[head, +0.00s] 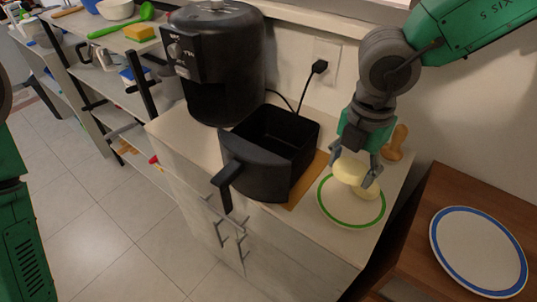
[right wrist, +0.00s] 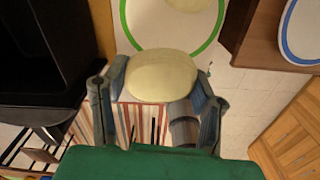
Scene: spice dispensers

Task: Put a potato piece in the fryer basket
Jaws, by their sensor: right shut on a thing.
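My right gripper (head: 355,167) is shut on a pale yellow potato piece (head: 349,171), above the green-rimmed white plate (head: 339,222). In the right wrist view this piece (right wrist: 162,77) sits between the two fingers. A second potato piece (head: 369,209) lies on the plate, partly hidden by the held one. The black fryer basket (head: 245,165) stands on the counter left of the plate, open at the top, its handle pointing to the front left. It looks empty, though its floor is dark. My left gripper is out of view.
The black air fryer (head: 210,65) stands behind the basket. A wooden object (head: 397,143) stands behind the gripper, near the wall. A blue-rimmed plate (head: 478,250) lies on a brown table at right. Shelves with kitchen items stand at far left.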

